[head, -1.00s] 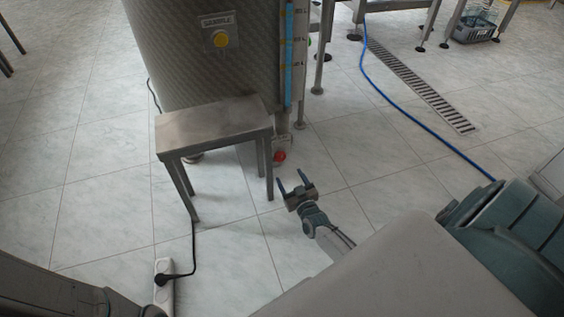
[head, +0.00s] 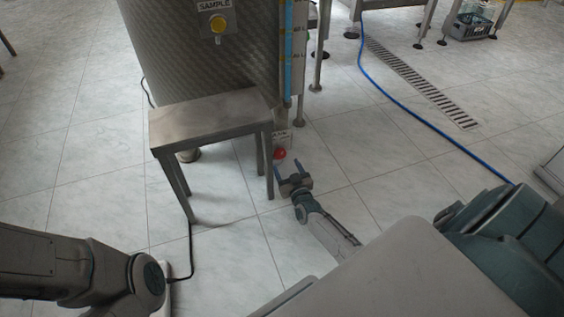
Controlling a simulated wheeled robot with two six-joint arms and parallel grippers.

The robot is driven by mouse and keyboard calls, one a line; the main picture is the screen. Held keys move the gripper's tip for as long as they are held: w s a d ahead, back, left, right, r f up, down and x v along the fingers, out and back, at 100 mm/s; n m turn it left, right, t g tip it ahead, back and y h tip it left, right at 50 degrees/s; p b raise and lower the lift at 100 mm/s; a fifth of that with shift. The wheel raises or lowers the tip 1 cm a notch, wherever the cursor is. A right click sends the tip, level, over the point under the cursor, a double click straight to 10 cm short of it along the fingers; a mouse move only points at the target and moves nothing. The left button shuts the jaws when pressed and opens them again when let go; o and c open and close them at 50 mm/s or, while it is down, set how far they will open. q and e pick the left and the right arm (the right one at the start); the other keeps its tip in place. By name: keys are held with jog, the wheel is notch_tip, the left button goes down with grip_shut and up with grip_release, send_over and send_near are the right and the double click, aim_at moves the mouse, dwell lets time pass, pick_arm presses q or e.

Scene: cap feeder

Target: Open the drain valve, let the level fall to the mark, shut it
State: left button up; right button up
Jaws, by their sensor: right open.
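The steel tank (head: 205,62) stands at the top. A blue level column (head: 286,60) with a marked scale (head: 299,40) runs down its right side. Below it, low near the floor, a red knob (head: 279,154) shows under a small label, which looks like the drain valve. My right gripper (head: 291,172) is open and empty, its two fingers pointing up toward the red knob, just short of it in the picture. Whether a finger touches the knob I cannot tell. My left arm comes in at the lower left; its gripper is out of view.
A steel stool (head: 208,118) stands before the tank, close to the left of my right gripper. A blue hose (head: 400,100) and a floor drain grate (head: 420,85) lie at right. Floor right of the gripper is clear.

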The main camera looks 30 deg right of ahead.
aim_at(281, 156)
jog(key=b+x, duration=0.2)
jog(key=x, duration=0.2)
jog(key=shift+w+f, duration=0.15)
jog(key=shift+w, duration=0.05)
jog(key=shift+w+d, duration=0.15)
jog(key=shift+w, duration=0.4)
jog(key=c, duration=1)
